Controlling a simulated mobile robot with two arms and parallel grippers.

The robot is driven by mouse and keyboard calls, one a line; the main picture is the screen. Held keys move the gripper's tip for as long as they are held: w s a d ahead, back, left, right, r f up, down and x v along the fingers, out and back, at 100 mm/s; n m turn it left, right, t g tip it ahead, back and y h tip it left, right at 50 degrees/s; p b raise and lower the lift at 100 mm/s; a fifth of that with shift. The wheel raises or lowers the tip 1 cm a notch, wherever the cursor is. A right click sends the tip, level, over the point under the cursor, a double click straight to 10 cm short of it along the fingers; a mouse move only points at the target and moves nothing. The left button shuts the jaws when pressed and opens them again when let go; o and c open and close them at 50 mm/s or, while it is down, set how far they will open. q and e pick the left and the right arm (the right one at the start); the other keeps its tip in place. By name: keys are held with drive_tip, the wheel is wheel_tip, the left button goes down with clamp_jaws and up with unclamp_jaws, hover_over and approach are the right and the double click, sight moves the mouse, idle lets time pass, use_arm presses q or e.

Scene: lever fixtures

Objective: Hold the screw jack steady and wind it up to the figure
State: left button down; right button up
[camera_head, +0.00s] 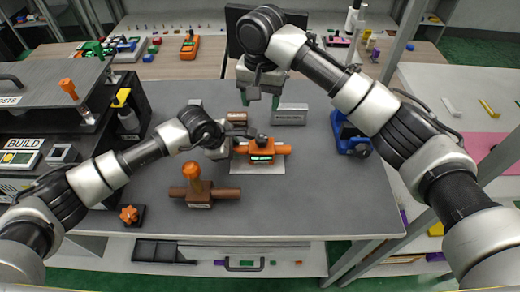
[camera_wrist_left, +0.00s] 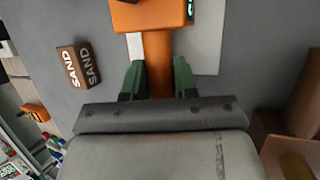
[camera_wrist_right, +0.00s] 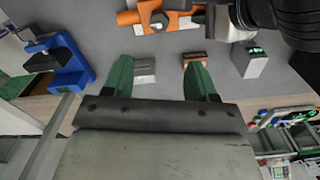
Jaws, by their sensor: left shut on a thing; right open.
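The orange screw jack (camera_head: 262,151) stands on a pale plate (camera_head: 258,169) on the grey table, with a dark knob on top and a green lit readout on its front, too small to read. Orange bars stick out at both sides. My left gripper (camera_wrist_left: 158,82) is shut on the jack's left bar (camera_wrist_left: 158,60), one green finger on each side. In the head view the left gripper (camera_head: 231,142) partly hides that bar. My right gripper (camera_head: 259,98) is open and empty, above and behind the jack. In the right wrist view the jack (camera_wrist_right: 178,20) lies beyond its fingers (camera_wrist_right: 158,78).
A brown SAND block (camera_wrist_left: 77,65) and a grey labelled block (camera_head: 290,114) stand behind the jack. A grey box with a green readout (camera_wrist_right: 250,60) stands near it. A blue fixture (camera_head: 348,135) is right; a brown fixture with an orange knob (camera_head: 197,189) is front left.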

sight(262, 138)
wheel_tip(262, 138, down, 8)
drive_tip(key=m, duration=0.8)
drive_tip(key=shift+s+f, duration=0.1)
drive_tip(key=shift+f, duration=0.15)
drive_tip(key=shift+m, duration=0.3)
drive_tip(key=shift+f, duration=2.6)
drive_tip(key=c, duration=1)
drive_tip(key=o, duration=1)
drive_tip(key=shift+r, duration=0.15)
drive_tip(key=shift+r, duration=2.4)
